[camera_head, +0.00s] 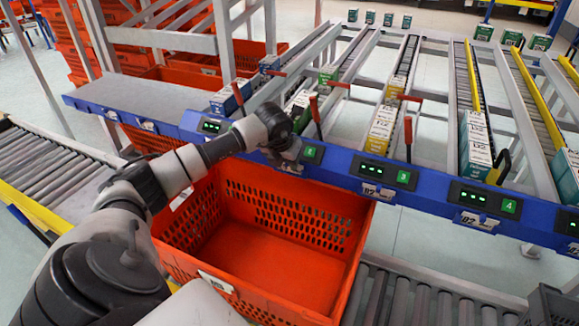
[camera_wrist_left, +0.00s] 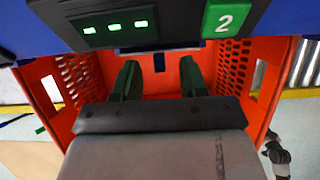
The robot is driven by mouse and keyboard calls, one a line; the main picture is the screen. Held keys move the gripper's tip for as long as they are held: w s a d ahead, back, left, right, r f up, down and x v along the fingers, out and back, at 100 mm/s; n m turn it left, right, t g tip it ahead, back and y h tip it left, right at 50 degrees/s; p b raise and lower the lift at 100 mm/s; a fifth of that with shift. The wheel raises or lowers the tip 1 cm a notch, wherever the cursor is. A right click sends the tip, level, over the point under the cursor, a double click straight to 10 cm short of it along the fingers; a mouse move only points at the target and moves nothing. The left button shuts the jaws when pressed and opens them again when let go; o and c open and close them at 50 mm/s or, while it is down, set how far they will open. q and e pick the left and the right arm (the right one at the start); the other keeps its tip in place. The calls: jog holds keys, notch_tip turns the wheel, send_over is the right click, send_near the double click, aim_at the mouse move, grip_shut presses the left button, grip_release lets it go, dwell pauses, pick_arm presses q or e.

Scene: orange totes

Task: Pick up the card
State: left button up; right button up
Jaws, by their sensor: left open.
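My left gripper (camera_head: 290,150) is at the blue rail beside the "2" display, above the orange tote. In the left wrist view, the gripper (camera_wrist_left: 158,75) has its two dark fingers apart, with no object visibly held between them. A pale card (camera_head: 290,168) sits on the rail just under the "2" display, partly hidden by the gripper. In the wrist view, only a thin grey strip (camera_wrist_left: 160,48) shows at that place. I cannot tell whether the fingers touch the card. My right gripper does not show.
The orange tote (camera_head: 345,270) below is empty and stands on a roller conveyor (camera_head: 400,300). The blue rail (camera_head: 430,190) carries displays and other cards (camera_head: 378,191). Red levers (camera_head: 408,138) and cartons (camera_head: 382,128) are behind it.

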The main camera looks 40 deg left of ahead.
pick_arm(q)
jog(key=shift+f, duration=0.2)
jog(key=c, duration=0.8)
jog(key=shift+r, duration=0.15)
